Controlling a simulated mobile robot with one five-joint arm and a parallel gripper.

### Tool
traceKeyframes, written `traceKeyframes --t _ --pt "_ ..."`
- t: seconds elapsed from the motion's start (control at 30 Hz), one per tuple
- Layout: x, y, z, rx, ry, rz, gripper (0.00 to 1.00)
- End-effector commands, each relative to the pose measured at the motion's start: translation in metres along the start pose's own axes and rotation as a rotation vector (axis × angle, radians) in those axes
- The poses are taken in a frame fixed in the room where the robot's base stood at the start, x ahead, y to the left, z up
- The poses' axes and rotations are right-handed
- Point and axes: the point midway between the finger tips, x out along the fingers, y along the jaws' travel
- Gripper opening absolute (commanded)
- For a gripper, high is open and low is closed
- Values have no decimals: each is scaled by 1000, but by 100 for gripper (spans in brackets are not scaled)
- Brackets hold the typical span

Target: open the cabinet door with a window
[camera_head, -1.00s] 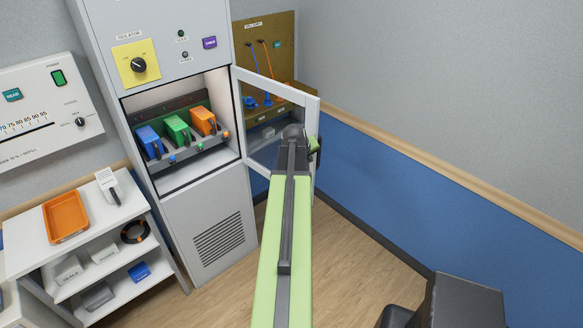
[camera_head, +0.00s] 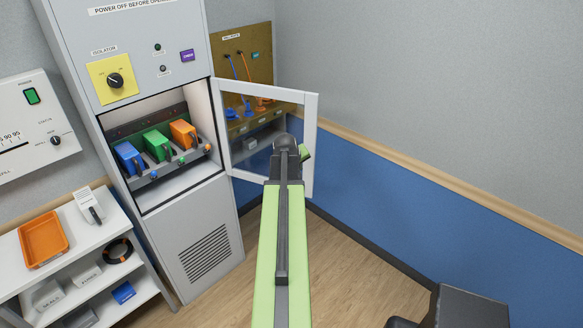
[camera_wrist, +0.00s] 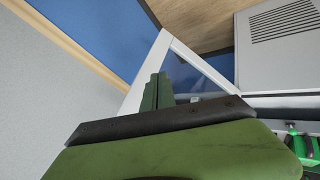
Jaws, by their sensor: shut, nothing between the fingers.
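The cabinet door with a window (camera_head: 311,125) has a white frame and a clear pane. It stands swung open to the right of the cabinet's upper bay, hinged on the bay's right side. My gripper (camera_head: 305,153) is in front of the door near its free edge, partly hidden by my arm. In the wrist view the gripper (camera_wrist: 158,92) has its green fingers together, overlapping the white door frame (camera_wrist: 148,70). Nothing shows between the fingers. I cannot tell whether they touch the frame.
The cabinet (camera_head: 205,240) has blue, green and orange handled units in its open bay. A white shelf (camera_head: 75,232) with an orange tray (camera_head: 42,240) stands left. A brown panel (camera_head: 258,38) hangs behind the door.

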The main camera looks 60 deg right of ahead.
Motion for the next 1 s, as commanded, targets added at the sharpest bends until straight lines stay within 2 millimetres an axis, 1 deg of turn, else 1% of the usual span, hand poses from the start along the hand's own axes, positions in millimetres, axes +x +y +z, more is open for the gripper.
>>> traceKeyframes --t 0.03,0.1,0.2,0.3,0.4,0.5,0.8,0.87,0.9,0.97,1.0 --pt "-10 -9 9 -2 1 -1 0" --pt "-34 3 8 1 0 1 0" --pt "-61 13 13 3 -1 2 0" --pt "-85 21 18 2 -1 2 0" --pt "-99 25 22 1 -1 1 0" --pt "-102 26 24 2 -1 1 0" --pt "-99 24 24 0 0 0 0" --pt "-97 12 20 -14 7 -7 0" --pt "-95 -2 14 -31 16 -17 0" --pt "-92 -37 2 -71 38 -38 0" --pt "-91 -66 -9 -107 57 -57 0"
